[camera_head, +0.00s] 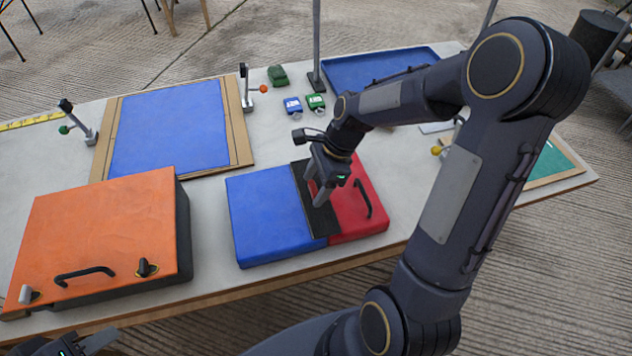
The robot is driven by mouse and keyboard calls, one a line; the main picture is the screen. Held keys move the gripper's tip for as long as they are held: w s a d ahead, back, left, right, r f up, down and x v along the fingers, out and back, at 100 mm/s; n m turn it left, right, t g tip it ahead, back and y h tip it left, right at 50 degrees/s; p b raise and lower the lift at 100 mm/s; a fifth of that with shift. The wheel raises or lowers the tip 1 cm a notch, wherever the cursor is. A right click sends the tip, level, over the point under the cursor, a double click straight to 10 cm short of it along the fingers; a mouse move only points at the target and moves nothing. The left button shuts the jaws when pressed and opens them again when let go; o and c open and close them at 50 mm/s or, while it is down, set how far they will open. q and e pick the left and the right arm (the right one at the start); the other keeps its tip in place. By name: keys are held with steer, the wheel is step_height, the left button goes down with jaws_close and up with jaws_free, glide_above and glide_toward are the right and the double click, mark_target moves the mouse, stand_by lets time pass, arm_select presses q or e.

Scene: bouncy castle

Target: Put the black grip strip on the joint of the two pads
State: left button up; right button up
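The blue pad (258,220) and the red pad (374,192) lie side by side near the table's front edge. The black grip strip (322,224) lies lengthwise along their joint, its middle partly hidden by my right gripper. My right gripper (318,192) points down at the strip with its fingertips at or just above it. I cannot tell whether its fingers are shut on the strip. My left gripper (75,346) shows only in part at the bottom left edge, away from the pads, and its fingers are not clear.
An orange box (100,232) with a black handle stands left of the pads. A blue panel (170,125) in a wooden frame lies behind. Clamps, small blue and green items and a blue tray (375,68) are at the back. My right arm covers the table's right side.

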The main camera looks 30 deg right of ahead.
steer(key=shift+o, duration=0.3)
steer(key=shift+d+r, duration=0.15)
steer(key=shift+r, duration=0.25)
steer(key=p+v, duration=0.1)
steer(key=v, duration=1)
steer(key=s+a+r+n+t, duration=0.1)
steer(key=s+a+n, duration=0.3)
steer(key=s+n, duration=0.4)
steer(key=s+a+r+n+t, duration=0.1)
steer(key=s+a+n+t, duration=0.2)
steer(key=s+n, duration=0.5)
steer(key=a+n, duration=0.1)
steer(key=n, duration=0.2)
steer(key=shift+a+t+h, duration=0.25)
steer(key=shift+t+h, duration=0.05)
steer(key=shift+r+p, duration=0.55)
steer(key=shift+p, duration=0.2)
